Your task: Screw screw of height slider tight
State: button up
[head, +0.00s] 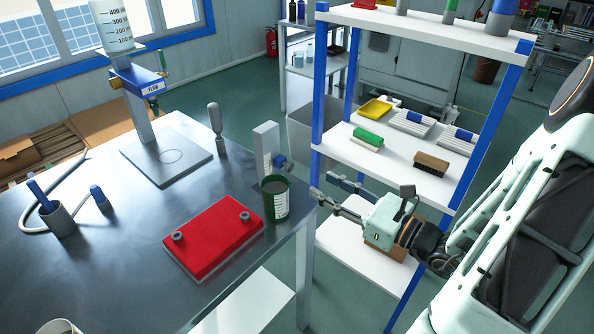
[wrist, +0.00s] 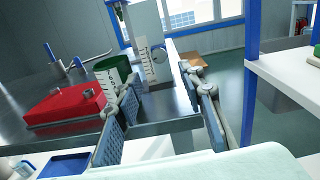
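A white upright post with a scale, which looks like the height slider (head: 266,145), stands at the table's right edge. A blue knob, likely its screw (head: 280,161), sticks out of its right side. In the wrist view the post (wrist: 144,35) is ahead at the upper middle, with a round knob (wrist: 158,54) on its face. How tight the screw is cannot be told. My gripper (head: 322,184) is off the table's right edge, in front of the post and apart from it. In the wrist view my gripper (wrist: 160,92) is open, with nothing between the fingers.
A dark green cup (head: 276,198) stands close in front of the post. A red block (head: 213,237) lies on the metal table (head: 120,270). A blue-posted shelf (head: 318,95) is close on the right. A blue-clamped stand (head: 138,80) is further back.

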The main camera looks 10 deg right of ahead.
aim_at(291, 169)
jog(key=b+x, duration=0.1)
jog(key=x, duration=0.9)
jog(key=shift+c, duration=0.6)
grip_shut()
